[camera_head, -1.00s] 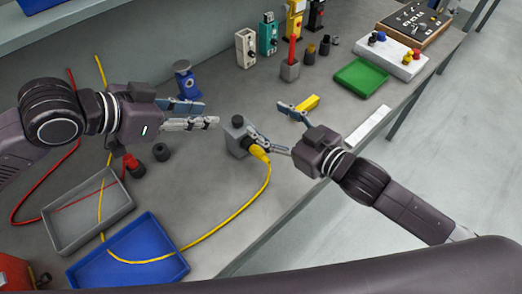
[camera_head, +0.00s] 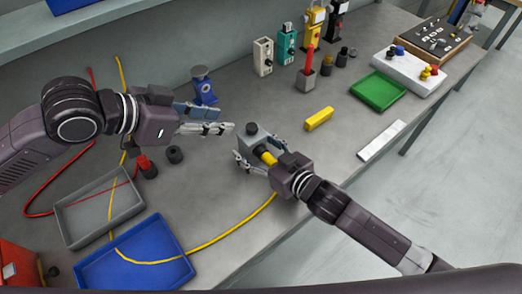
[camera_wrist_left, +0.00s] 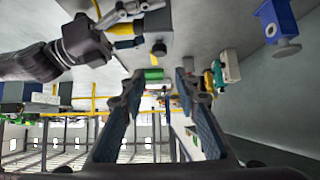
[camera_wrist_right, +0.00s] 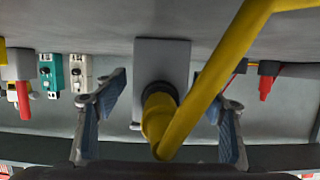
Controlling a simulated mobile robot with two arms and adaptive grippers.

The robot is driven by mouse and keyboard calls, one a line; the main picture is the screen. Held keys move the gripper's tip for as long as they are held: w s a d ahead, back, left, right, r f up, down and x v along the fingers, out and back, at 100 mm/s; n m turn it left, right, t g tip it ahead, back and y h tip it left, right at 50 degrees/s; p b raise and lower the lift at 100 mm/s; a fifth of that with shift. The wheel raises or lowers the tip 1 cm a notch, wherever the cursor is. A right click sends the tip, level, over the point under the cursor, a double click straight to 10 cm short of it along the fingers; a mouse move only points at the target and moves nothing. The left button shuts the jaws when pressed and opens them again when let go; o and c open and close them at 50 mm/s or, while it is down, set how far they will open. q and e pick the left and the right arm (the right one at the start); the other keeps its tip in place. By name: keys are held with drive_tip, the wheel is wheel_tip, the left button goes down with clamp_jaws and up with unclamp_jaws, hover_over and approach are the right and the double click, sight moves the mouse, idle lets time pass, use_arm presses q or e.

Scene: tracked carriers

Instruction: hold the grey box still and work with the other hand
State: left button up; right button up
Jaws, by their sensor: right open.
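The grey box (camera_head: 252,138) stands on the bench with a yellow plug (camera_head: 268,157) at its near face. In the right wrist view the box (camera_wrist_right: 162,62) is straight ahead, and the yellow plug (camera_wrist_right: 158,118) and its cable lie between the fingers. My right gripper (camera_head: 258,160) is open, its fingers on either side of the plug, apart from it in the wrist view. My left gripper (camera_head: 222,121) is left of and above the box. In the left wrist view its two fingers (camera_wrist_left: 157,80) are spread with nothing between them.
A grey tray (camera_head: 66,230) and a blue tray (camera_head: 95,272) are at the lower left. A yellow block (camera_head: 319,119), a green tray (camera_head: 378,88) and a white strip (camera_head: 382,141) lie to the right. Dark caps and a blue-based part (camera_head: 203,88) stand near my left gripper.

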drive_tip(key=c, duration=1.5)
use_arm(q)
drive_tip(key=shift+o, duration=1)
use_arm(e)
drive_tip(key=shift+c, duration=0.2)
use_arm(q)
drive_tip(key=g+y, duration=0.1)
drive_tip(key=g, duration=0.1)
approach(252, 126)
drive_tip(key=w, duration=0.2)
use_arm(e)
drive_tip(key=shift+a, duration=0.1)
use_arm(q)
drive_tip(key=w+d+y, duration=0.1)
drive_tip(key=w+d+g+y, duration=0.1)
drive_tip(key=shift+w+d+f, duration=0.15)
drive_tip(key=shift+d+f, duration=0.25)
use_arm(e)
drive_tip(key=shift+w, duration=0.1)
use_arm(q)
drive_tip(key=d+r+g+y, duration=0.3)
drive_tip(key=r+y, duration=0.2)
drive_tip(key=shift+s+f, duration=0.15)
drive_tip(key=shift+f, duration=1.55)
drive_tip(key=shift+s+f, duration=0.15)
drive_tip(key=shift+f, duration=1.55)
drive_tip(key=shift+s+f, duration=0.15)
drive_tip(key=shift+f, duration=1.6)
